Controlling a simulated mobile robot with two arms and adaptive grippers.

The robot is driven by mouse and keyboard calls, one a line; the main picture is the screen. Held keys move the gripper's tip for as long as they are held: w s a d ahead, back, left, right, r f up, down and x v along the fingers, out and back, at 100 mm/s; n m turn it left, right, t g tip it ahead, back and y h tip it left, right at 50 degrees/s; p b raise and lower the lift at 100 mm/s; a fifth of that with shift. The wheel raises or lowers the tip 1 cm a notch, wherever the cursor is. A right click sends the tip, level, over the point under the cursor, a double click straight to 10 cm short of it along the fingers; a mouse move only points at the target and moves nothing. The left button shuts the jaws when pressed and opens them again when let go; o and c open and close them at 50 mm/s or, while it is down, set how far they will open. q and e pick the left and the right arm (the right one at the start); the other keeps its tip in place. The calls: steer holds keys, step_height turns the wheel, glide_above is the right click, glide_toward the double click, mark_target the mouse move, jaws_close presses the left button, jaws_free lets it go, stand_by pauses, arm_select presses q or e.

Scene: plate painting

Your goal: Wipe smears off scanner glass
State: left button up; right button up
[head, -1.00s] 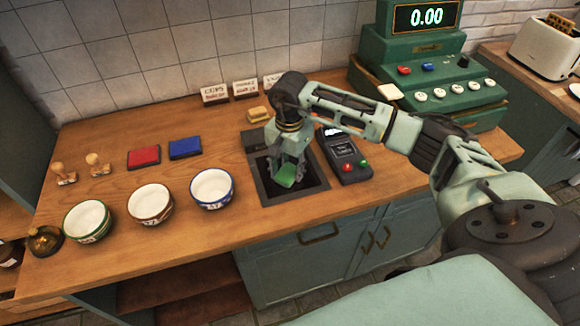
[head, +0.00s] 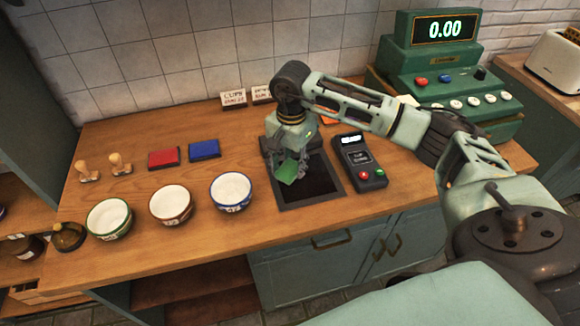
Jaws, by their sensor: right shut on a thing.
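The scanner (head: 301,203) is a dark framed panel set in the wooden counter, with black glass (head: 320,178) in its middle. My right gripper (head: 290,160) points down over the left part of the glass. It is shut on a green pad (head: 287,173), which is at or just above the glass; I cannot tell if it touches. The gripper and pad hide the glass's left part and much of the scanner's far edge. I cannot make out smears on the glass that shows. My left gripper is out of view.
A card terminal (head: 359,160) stands close to the scanner's right side. The blue-rimmed bowl (head: 231,190) is left of it, with two more bowls beyond. Red (head: 164,158) and blue (head: 204,149) pads lie behind the bowls. A green cash register (head: 440,75) stands at back right.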

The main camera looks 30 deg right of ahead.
step_height(320, 180, up, 2)
steer(key=shift+w+a+p, duration=0.1)
steer(key=shift+p, duration=0.25)
steer(key=shift+r, duration=0.45)
